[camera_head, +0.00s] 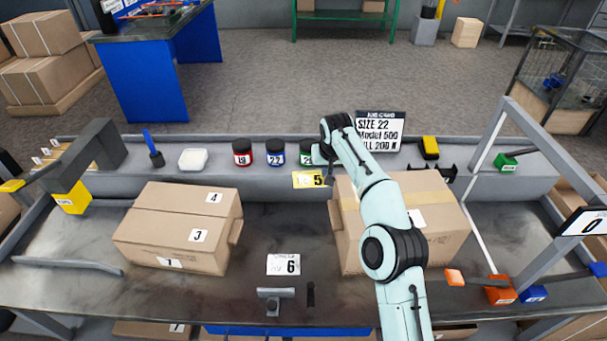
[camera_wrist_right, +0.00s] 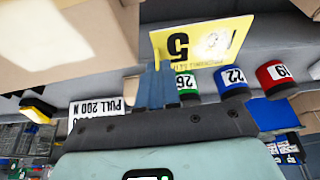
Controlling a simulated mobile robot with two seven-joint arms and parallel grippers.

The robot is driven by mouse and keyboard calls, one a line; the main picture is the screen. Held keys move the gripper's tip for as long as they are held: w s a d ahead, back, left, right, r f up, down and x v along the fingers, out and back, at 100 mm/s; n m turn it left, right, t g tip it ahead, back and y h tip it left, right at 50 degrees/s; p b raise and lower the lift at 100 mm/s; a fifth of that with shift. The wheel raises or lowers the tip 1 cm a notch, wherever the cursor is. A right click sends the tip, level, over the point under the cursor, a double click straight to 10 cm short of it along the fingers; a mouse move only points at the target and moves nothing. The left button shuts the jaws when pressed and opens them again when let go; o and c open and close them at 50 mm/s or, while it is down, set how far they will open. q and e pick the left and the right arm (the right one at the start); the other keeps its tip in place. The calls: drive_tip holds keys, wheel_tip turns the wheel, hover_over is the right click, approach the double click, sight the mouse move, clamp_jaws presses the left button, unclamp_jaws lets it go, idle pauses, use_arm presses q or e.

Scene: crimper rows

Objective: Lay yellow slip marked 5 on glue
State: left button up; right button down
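A yellow slip marked 5 (camera_head: 306,180) is in the air in front of the back ledge, left of the right carton. It fills the upper middle of the right wrist view (camera_wrist_right: 203,44), flat side towards the camera. My right gripper (camera_wrist_right: 156,84) is shut on one edge of it; the bluish fingers meet at the slip. In the head view the arm hides most of this gripper. I cannot make out glue for certain; a pale patch (camera_wrist_right: 52,30) shows on a carton face in the wrist view. My left gripper is not in view.
The right carton (camera_head: 440,230) stands behind and beside my arm; the left carton (camera_head: 170,235) bears labels 3 and 4. Jars marked 19 (camera_head: 242,152) and 22 (camera_head: 275,152) stand on the ledge by a sign (camera_head: 380,130). A white card marked 6 (camera_head: 283,264) lies between the cartons.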

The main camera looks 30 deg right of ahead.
drive_tip(key=s+d+r, duration=0.1)
drive_tip(key=d, duration=0.1)
drive_tip(key=s+d+r, duration=0.1)
drive_tip(key=s+d, duration=0.1)
drive_tip(key=d, duration=0.1)
drive_tip(key=s+d+r+p, duration=0.1)
drive_tip(key=s+d, duration=0.1)
drive_tip(key=shift+s+d, duration=0.1)
drive_tip(key=shift+d, duration=0.1)
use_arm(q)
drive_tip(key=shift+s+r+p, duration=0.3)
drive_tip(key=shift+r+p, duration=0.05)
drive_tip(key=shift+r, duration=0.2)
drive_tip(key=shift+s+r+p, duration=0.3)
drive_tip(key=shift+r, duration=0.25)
use_arm(e)
drive_tip(key=s+d+r, duration=0.4)
drive_tip(key=s+d, duration=0.2)
drive_tip(key=s, duration=0.1)
drive_tip(key=shift+d, duration=0.25)
drive_tip(key=shift+s, duration=0.1)
